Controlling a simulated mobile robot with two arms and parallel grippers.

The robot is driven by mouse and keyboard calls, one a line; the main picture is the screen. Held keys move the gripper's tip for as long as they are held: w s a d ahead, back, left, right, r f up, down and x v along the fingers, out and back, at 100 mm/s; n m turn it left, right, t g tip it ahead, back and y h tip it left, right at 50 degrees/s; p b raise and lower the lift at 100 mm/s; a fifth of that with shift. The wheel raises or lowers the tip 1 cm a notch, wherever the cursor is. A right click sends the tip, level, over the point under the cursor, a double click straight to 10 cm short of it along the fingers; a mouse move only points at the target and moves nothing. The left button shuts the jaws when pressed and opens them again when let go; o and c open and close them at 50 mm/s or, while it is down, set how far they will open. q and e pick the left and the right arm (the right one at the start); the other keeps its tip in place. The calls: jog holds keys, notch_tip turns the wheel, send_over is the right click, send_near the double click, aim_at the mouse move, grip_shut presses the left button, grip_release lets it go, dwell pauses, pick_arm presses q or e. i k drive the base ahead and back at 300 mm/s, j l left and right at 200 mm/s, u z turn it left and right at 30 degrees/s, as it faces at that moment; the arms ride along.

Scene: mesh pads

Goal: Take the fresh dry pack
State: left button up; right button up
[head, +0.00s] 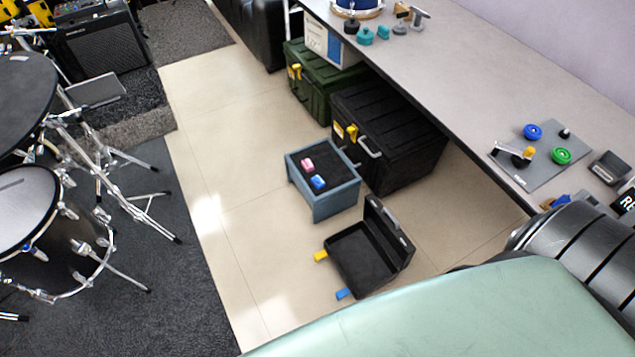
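I cannot pick out a dry pack by any label. A pink piece (307,165) and a blue piece (318,181) lie apart on the dark top of a low grey-blue stool or box (337,201) on the floor. In front of it a small black case (358,266) stands open with its lid (389,228) raised on the right; its inside looks empty. A yellow tab (321,256) and a blue tab (344,294) stick out at its left side. Neither of my grippers shows in the head view.
A black chest (385,135) and a green chest (322,82) stand under the long grey bench (470,70). A grey mat (545,172) with small coloured parts lies on the bench. Drums and stands (75,200) fill the left. Tiled floor (235,190) between is clear.

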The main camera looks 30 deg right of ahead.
aim_at(318, 181)
jog(key=z, duration=0.75)
jog(key=i+j+z, duration=0.15)
jog(key=z, duration=0.3)
jog(key=i+j+z, duration=0.2)
jog(key=z, duration=0.3)
jog(key=i+j+z, duration=0.1)
jog(key=j+z, duration=0.55)
jog(key=z, duration=0.3)
jog(key=i+j, duration=0.05)
